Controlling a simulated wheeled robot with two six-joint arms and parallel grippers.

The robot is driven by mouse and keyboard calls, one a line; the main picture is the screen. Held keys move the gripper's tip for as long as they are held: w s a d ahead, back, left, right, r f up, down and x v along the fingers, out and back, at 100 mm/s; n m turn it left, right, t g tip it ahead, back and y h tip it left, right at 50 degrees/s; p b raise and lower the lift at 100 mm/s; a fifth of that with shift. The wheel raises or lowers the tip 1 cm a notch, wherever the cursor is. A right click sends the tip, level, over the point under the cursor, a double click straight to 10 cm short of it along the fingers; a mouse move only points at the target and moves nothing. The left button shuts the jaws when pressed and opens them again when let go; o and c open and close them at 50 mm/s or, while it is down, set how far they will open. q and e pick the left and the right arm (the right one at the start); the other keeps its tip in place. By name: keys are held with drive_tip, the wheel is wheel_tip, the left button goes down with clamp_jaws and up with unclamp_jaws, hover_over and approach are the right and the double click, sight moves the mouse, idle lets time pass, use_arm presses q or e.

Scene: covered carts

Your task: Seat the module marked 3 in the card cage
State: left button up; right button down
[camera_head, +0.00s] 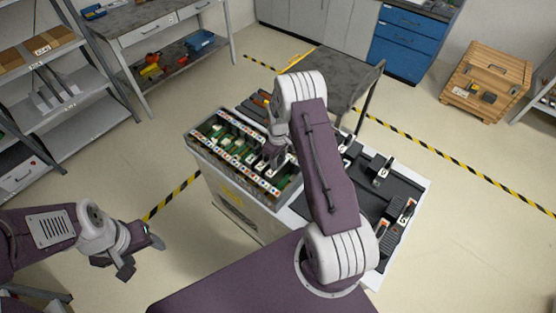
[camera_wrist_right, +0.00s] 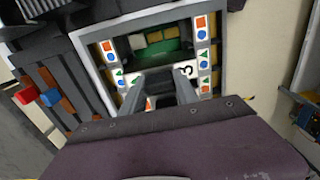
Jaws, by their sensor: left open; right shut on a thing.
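The card cage (camera_head: 190,145) is an open box with green boards inside and rails marked with coloured shapes, on top of a pale cart. My right gripper (camera_head: 272,157) is over the cage, mostly hidden behind its own arm. In the right wrist view my right gripper (camera_wrist_right: 163,90) is shut on the module marked 3 (camera_wrist_right: 185,71), whose white top shows the digit between the two marked rails of the cage (camera_wrist_right: 91,50). The fingers hide its lower part, so I cannot tell how deep it sits. My left gripper (camera_head: 140,250) is open and empty, left of the cart.
A dark tray (camera_head: 372,160) with several other modules lies on the cart right of the cage, partly behind my right arm. A grey table (camera_head: 340,68) stands behind the cart. Shelves are at the left, a wooden crate (camera_head: 487,80) at the back right. Floor is clear around my left gripper.

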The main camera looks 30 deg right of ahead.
drive_tip(key=c, duration=0.8)
unclamp_jaws()
drive_tip(key=shift+c, duration=0.2)
drive_tip(key=shift+r, duration=0.3)
wheel_tip(320, 180, up, 9)
drive_tip(key=shift+f+b, duration=0.2)
drive_tip(key=shift+b, duration=0.9)
